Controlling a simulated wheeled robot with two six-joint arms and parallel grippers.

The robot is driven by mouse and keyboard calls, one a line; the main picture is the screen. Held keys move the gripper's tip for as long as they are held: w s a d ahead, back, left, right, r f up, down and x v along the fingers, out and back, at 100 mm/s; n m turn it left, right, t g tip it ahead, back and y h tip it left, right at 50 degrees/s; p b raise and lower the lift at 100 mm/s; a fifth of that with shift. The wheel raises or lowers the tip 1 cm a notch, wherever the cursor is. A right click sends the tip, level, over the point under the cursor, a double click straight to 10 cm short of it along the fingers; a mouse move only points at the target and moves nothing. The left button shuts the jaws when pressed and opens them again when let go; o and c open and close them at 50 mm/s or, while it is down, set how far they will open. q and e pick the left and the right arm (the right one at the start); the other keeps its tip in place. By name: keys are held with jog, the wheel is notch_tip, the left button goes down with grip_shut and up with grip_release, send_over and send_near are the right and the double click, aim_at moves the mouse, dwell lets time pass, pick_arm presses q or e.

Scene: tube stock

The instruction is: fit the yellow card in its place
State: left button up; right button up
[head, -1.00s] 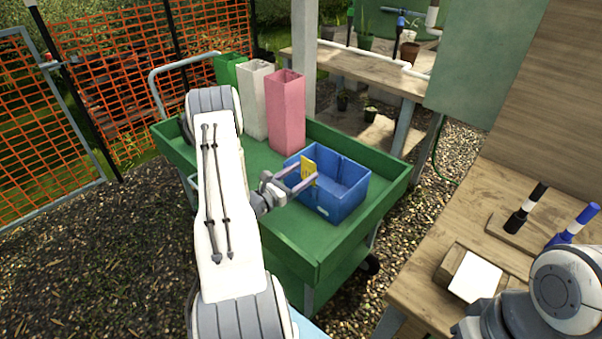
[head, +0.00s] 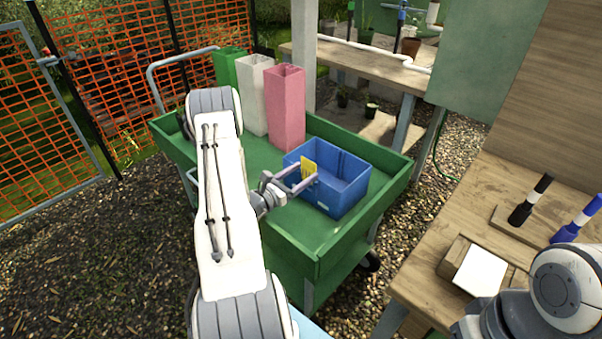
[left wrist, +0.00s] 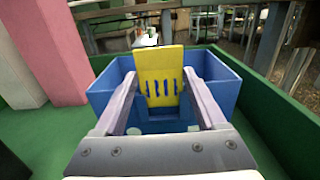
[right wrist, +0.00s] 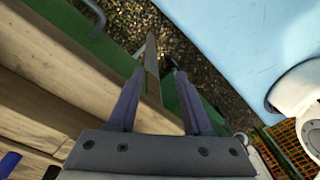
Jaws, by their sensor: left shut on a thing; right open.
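The yellow card (head: 309,165) stands upright at the near wall of the blue bin (head: 349,198). My left gripper (head: 304,182) is shut on the card, with one finger at each side edge. In the left wrist view the card (left wrist: 160,66) shows dark blue marks across its middle, between the fingers (left wrist: 160,92). The blue bin (left wrist: 222,91) spreads behind and beside it. The card's lower edge is hard to make out, so I cannot tell whether it is seated on the bin. My right gripper (right wrist: 158,76) is open and empty, away from the bin.
The bin sits on a green cart (head: 292,239) with raised sides. Pink (head: 286,110), white (head: 253,97) and green (head: 229,66) tall containers stand behind it. At right, a wooden bench (head: 432,272) holds a white-topped block (head: 480,271) and black (head: 530,201) and blue (head: 577,221) markers.

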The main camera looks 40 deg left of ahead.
pick_arm(q)
jog(key=shift+f, duration=0.25)
jog(key=o, duration=1.2)
jog(key=shift+o, duration=0.2)
jog(key=s, duration=1)
jog(key=shift+s+a, duration=0.25)
jog(key=shift+a, duration=0.2)
